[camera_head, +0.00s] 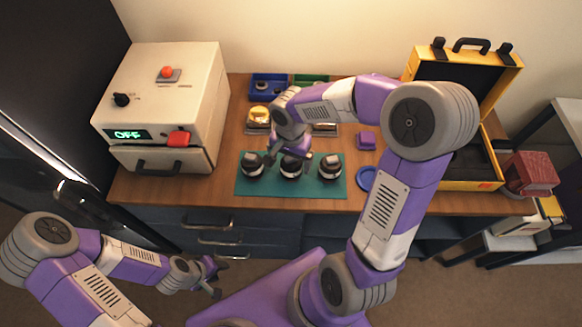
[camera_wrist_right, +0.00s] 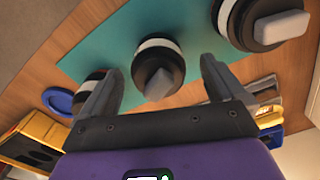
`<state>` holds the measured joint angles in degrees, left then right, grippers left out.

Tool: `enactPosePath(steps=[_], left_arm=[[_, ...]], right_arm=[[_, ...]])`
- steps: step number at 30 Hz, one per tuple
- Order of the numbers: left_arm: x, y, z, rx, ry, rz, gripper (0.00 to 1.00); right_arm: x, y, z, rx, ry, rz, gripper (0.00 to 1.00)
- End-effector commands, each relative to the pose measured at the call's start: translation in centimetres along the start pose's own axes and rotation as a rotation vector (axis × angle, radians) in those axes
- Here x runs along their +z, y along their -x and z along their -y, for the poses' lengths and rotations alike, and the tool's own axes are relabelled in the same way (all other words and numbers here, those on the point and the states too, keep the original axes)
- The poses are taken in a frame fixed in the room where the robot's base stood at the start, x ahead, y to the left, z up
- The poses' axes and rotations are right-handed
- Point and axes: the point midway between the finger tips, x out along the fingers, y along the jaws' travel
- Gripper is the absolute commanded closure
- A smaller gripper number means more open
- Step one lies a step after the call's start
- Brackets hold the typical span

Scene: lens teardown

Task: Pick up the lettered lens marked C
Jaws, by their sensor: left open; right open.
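Three dark lenses with white bands stand in a row on a teal mat (camera_head: 241,187): a left lens (camera_head: 252,169), a middle lens (camera_head: 291,169) and a right lens (camera_head: 330,171). No letter is readable on any of them, so I cannot tell which is C. My right gripper (camera_head: 288,158) is open and empty, over the mat at the middle lens. In the right wrist view the middle lens (camera_wrist_right: 158,72) appears between the open fingers (camera_wrist_right: 160,88); contact cannot be told. My left gripper (camera_head: 213,278) is open, low in front of the bench.
A white machine (camera_head: 160,85) reading OFF stands at the left. Blue (camera_head: 268,84) and green bins are at the back. A purple block (camera_head: 366,140) and a blue ring (camera_head: 367,178) lie right of the mat. An open yellow case (camera_head: 470,185) stands farther right.

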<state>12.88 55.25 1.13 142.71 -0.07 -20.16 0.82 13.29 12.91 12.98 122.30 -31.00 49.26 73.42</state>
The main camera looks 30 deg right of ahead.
Motion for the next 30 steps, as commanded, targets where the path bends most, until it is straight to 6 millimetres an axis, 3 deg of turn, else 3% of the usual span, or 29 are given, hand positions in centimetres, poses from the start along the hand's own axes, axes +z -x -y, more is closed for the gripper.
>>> enactPosePath(steps=[7, 15, 26, 30], left_arm=[[-0.1, -1.2, 0.5, 0.0, 0.0, 0.0, 0.57], [-0.1, -1.1, 0.4, 0.0, 0.0, 0.0, 0.57], [-0.1, -1.2, 0.4, 0.0, 0.0, 0.0, 0.57], [-0.1, -1.2, 0.4, 0.0, 0.0, 0.0, 0.57]], right_arm=[[-0.1, -3.9, -0.2, 0.002, 0.001, 0.002, 0.03], [-0.1, -4.1, -0.2, -0.001, 0.0, 0.001, 0.05], [-0.1, -4.1, -0.2, -0.001, 0.0, 0.0, 0.6], [-0.1, -4.0, -0.1, -0.002, 0.0, -0.001, 0.61]])
